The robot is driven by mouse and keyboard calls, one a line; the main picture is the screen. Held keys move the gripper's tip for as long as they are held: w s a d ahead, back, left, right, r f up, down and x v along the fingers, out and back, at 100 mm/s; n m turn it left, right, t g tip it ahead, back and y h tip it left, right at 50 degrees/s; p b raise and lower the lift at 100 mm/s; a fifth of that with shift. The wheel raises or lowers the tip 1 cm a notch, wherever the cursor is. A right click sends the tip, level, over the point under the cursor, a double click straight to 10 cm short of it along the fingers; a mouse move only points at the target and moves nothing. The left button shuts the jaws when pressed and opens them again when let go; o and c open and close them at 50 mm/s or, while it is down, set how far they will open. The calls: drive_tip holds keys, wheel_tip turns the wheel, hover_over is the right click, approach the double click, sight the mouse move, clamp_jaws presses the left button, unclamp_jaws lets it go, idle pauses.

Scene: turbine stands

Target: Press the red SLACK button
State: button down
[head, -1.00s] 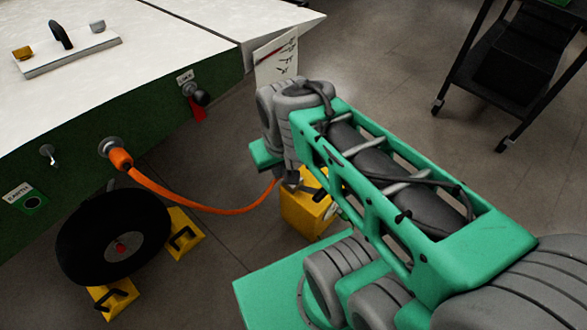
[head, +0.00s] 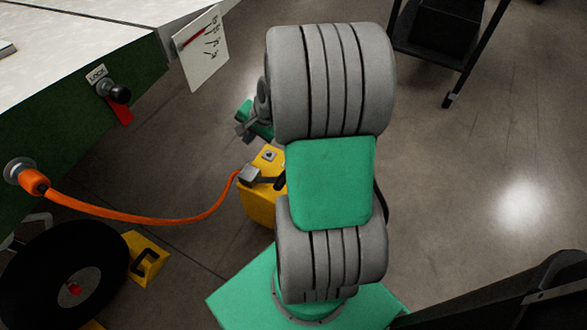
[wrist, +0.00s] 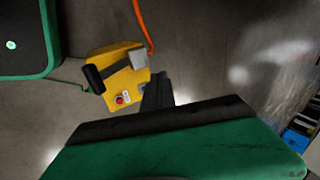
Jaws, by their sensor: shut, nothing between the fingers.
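The red button (wrist: 120,99) shows small on the face of a yellow box (wrist: 122,72) in the wrist view. A small white label sits beside it, too small to read. My gripper (wrist: 160,80) shows there as black fingers, shut and empty, just right of the box and apart from the button in the picture. I cannot tell the height gap. In the head view the yellow box (head: 258,207) stands on the floor, partly behind my arm. The button and the fingertips cannot be made out there.
An orange cable (head: 140,217) runs from the green-sided bench (head: 60,130) to a grey block (head: 250,174) on the box. A black wheel (head: 65,275) with a yellow chock (head: 145,258) is at left. A black cart (head: 440,50) stands behind right. Floor at right is clear.

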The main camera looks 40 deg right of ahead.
drive_tip(key=s+d+f+m+t+h+b, duration=0.1)
drive_tip(key=d+f+m+t+b, duration=0.3)
drive_tip(key=d+f+m, duration=0.9)
drive_tip(key=d+f, duration=0.1)
drive_tip(key=d, duration=0.2)
drive_tip(key=shift+s+f, duration=0.15)
drive_tip(key=shift+s, duration=0.25)
drive_tip(key=shift+d+f, duration=0.1)
drive_tip(key=shift+f, duration=0.05)
wheel_tip(320, 180, down, 8)
drive_tip(key=b, duration=0.7)
drive_tip(key=shift+b, duration=0.3)
drive_tip(key=shift+f, duration=0.25)
drive_tip(key=shift+f, duration=0.45)
